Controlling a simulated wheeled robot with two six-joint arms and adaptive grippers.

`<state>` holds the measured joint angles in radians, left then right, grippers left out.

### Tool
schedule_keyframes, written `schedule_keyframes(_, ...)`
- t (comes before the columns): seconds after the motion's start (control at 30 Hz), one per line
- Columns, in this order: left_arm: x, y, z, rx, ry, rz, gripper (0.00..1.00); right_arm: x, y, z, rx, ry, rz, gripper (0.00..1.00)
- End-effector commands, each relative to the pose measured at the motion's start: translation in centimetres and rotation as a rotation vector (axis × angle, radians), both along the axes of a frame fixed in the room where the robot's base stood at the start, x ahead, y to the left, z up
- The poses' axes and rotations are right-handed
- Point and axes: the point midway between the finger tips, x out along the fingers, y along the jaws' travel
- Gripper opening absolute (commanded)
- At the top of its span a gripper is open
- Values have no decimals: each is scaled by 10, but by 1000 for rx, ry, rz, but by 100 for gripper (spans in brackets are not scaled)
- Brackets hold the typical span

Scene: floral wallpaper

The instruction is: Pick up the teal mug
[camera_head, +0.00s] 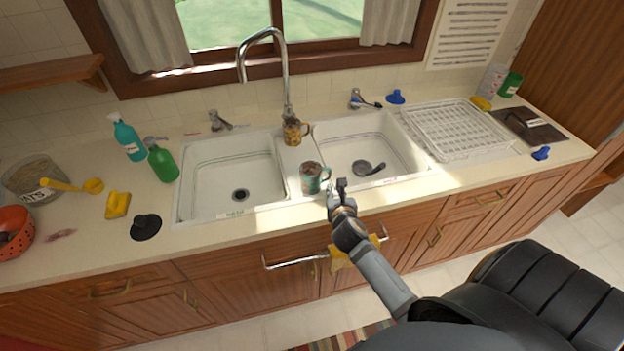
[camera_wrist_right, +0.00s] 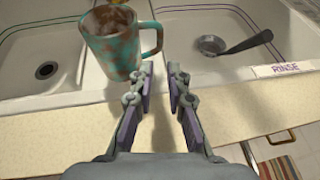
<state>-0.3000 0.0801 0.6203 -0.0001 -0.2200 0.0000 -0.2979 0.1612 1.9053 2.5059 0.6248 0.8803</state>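The teal mug (camera_head: 311,178) stands upright on the divider between the two sink basins, near the front rim. It is teal with brown stains. In the right wrist view the mug (camera_wrist_right: 118,45) is ahead and to the left, its handle pointing right. My right gripper (camera_head: 341,186) is just right of and in front of the mug. In the right wrist view its fingers (camera_wrist_right: 161,85) are apart with nothing between them, close to the handle but apparently not around it. My left gripper is not in view.
A yellow-brown mug (camera_head: 293,132) stands behind, beside the faucet (camera_head: 287,75). A dark ladle-like utensil (camera_head: 367,168) lies in the right basin. A white dish rack (camera_head: 458,130) is to the right. Green and teal bottles (camera_head: 163,160) stand left of the sink.

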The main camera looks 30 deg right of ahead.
Motion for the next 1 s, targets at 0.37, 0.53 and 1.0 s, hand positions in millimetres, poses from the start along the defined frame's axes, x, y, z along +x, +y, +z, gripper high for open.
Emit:
schedule_keyframes(0.37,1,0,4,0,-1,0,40,30,-13,-11,-3,-1,1,16)
schedule_keyframes(0.53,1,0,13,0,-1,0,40,56,-23,-13,-4,-3,0,16)
schedule_keyframes(1.0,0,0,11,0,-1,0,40,74,-31,-26,-3,-1,3,8)
